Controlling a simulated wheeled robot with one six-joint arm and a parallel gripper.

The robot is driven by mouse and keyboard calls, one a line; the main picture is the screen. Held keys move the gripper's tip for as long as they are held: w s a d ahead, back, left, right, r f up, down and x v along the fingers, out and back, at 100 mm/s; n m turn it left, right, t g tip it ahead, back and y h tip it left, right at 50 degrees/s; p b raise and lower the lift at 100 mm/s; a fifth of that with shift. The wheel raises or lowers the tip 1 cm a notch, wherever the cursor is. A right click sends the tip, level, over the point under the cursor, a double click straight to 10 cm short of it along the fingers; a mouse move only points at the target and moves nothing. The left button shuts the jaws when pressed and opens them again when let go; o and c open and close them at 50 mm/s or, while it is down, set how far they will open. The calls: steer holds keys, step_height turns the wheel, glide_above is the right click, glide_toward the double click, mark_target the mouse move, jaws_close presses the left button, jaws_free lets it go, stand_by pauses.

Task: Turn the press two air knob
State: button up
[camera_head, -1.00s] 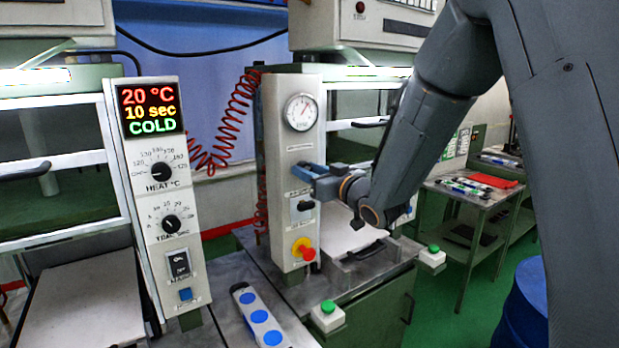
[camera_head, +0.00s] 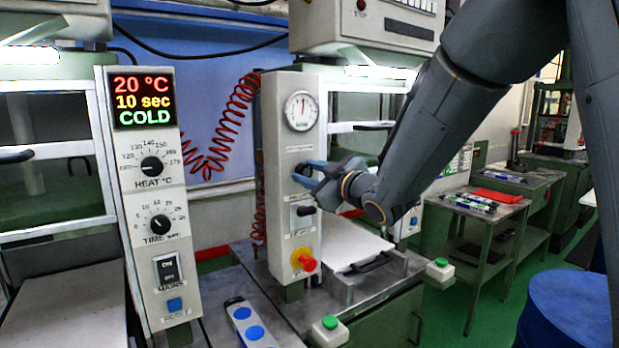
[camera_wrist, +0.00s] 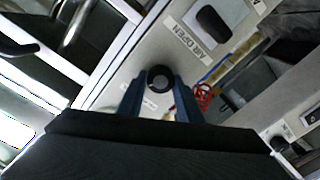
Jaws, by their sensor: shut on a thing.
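The press two air knob (camera_wrist: 160,76) is a small round black knob on the light grey control panel (camera_head: 281,205) of the second press. In the wrist view my gripper's (camera_wrist: 158,86) two blue fingers stand on either side of the knob, shut on it. In the head view my gripper (camera_head: 305,173) reaches the panel from the right, below the round pressure gauge (camera_head: 301,111). There the knob is mostly hidden by the blue fingers. The gauge needle points about straight up.
Below my gripper are a dark switch (camera_head: 304,211) and a red emergency button (camera_head: 307,263) on yellow. The wrist view shows an "AIR OPEN" label (camera_wrist: 193,43) beside a black switch (camera_wrist: 214,24). The first press's panel (camera_head: 150,215) stands left; a blue drum (camera_head: 570,308) stands lower right.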

stand_by(0.3)
steer(key=o, duration=1)
steer(key=shift+o, duration=0.2)
steer(key=b+v, duration=0.2)
steer(key=v, duration=0.5)
steer(key=shift+s+d, duration=0.25)
